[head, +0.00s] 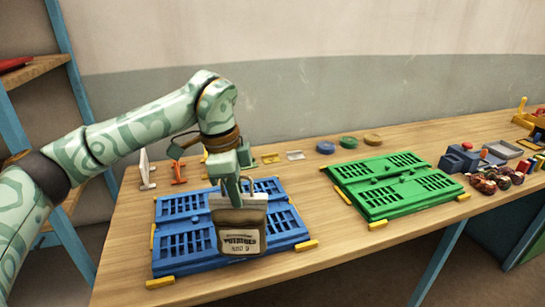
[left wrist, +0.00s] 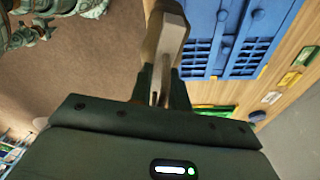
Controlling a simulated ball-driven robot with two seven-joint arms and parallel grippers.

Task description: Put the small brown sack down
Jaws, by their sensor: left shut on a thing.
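The small brown sack (head: 240,238) has a pale label reading "POTATOES" and hangs upright from my left gripper (head: 236,190). My left gripper is shut on its top. In the head view the sack covers part of the blue slatted pallet (head: 178,232), near its front middle. I cannot tell whether its bottom touches the pallet. In the left wrist view the sack (left wrist: 168,32) shows beyond the fingers, beside the blue pallet (left wrist: 205,25). My right gripper is not in view.
A green slatted pallet (head: 355,190) lies to the right on the wooden table (head: 330,255). Yellow corner pieces (head: 307,245) edge both pallets. Several round lids (head: 348,142) lie at the back. Dark red netted goods (head: 484,184) and a blue-grey device (head: 458,160) are further right.

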